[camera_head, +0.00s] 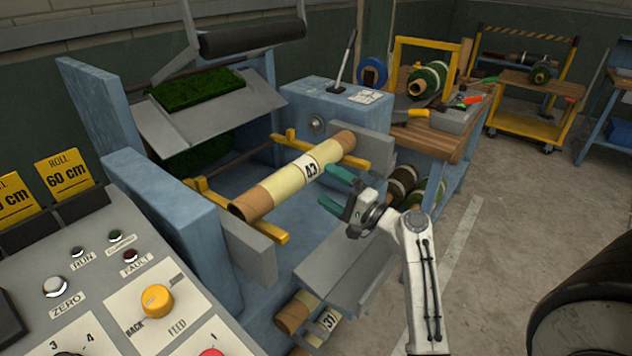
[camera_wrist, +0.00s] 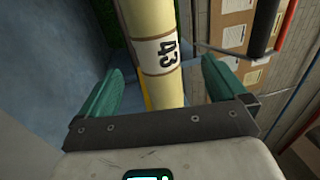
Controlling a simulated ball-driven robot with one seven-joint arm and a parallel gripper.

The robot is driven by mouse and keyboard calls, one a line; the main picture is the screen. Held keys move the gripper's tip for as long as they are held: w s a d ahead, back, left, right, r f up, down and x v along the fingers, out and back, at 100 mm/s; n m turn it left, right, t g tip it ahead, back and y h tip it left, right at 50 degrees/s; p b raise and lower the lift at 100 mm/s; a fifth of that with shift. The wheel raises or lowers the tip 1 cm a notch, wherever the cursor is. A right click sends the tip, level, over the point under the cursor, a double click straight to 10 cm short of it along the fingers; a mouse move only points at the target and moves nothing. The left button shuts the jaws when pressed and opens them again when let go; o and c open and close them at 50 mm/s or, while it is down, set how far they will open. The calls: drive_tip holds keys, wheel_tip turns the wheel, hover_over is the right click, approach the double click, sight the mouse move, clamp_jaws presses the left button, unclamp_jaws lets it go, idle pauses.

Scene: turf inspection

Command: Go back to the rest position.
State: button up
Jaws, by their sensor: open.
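My gripper (camera_head: 338,189) is open, its green fingers pointing toward the cardboard roll marked 43 (camera_head: 285,186). The roll lies across yellow brackets (camera_head: 212,196) in the blue machine. In the head view the gripper is at the front right of the roll, and nothing shows between its fingers. The wrist view shows the open gripper (camera_wrist: 160,95) with the roll (camera_wrist: 158,58) ahead, its label 43 facing the camera. Whether a fingertip touches the roll cannot be told. My white arm rises from the lower right.
A control panel (camera_head: 130,290) with a yellow feed knob (camera_head: 156,300) fills the lower left. A grey tray (camera_head: 345,262) lies below my gripper, with roll 37 (camera_head: 322,318) under it. A workbench (camera_head: 440,140) and yellow cart (camera_head: 525,90) stand behind.

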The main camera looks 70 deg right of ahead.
drive_tip(key=shift+v, duration=1.6)
